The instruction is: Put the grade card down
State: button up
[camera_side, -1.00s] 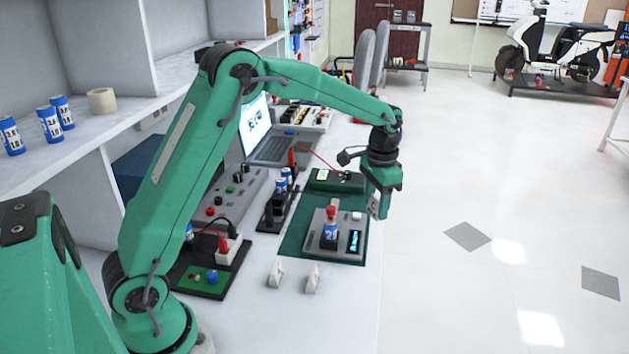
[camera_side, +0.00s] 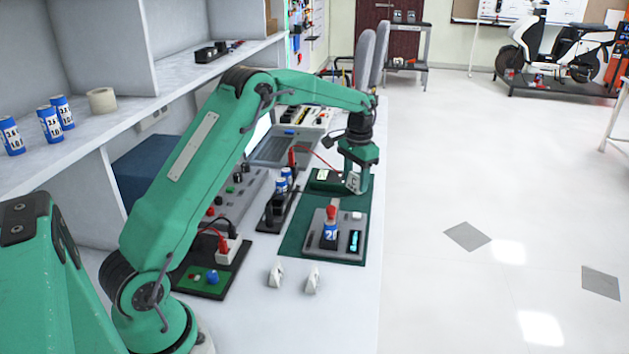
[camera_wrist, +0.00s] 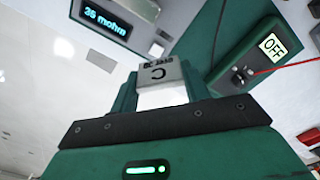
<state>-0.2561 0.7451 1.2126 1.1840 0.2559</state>
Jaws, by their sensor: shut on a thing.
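The grade card (camera_wrist: 158,74) is a small pale card with a dark letter C, and it also shows in the side view (camera_side: 353,183). My gripper (camera_side: 358,181) is shut on it and holds it over the back right part of the green mat (camera_side: 292,238). In the wrist view, the card stands between the two green fingers of my gripper (camera_wrist: 160,92). I cannot tell whether the card's lower edge touches anything.
A green box (camera_wrist: 258,55) marked OFF, with a red lead, is close by.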

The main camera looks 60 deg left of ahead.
jog(key=a+f, duration=0.2)
jog(key=a, duration=0.1)
jog(key=w+a+f, duration=0.1)
jog(key=a+f, duration=0.1)
jog(key=a, duration=0.2)
jog(key=a+f, duration=0.2)
jog(key=a, duration=0.1)
jog(key=shift+w+a+f, duration=0.15)
jog(key=shift+f, duration=2)
jog(key=shift+f, duration=0.1)
jog(key=o, duration=0.9)
jog(key=shift+o, duration=0.2)
notch_tip(320, 180, up, 12)
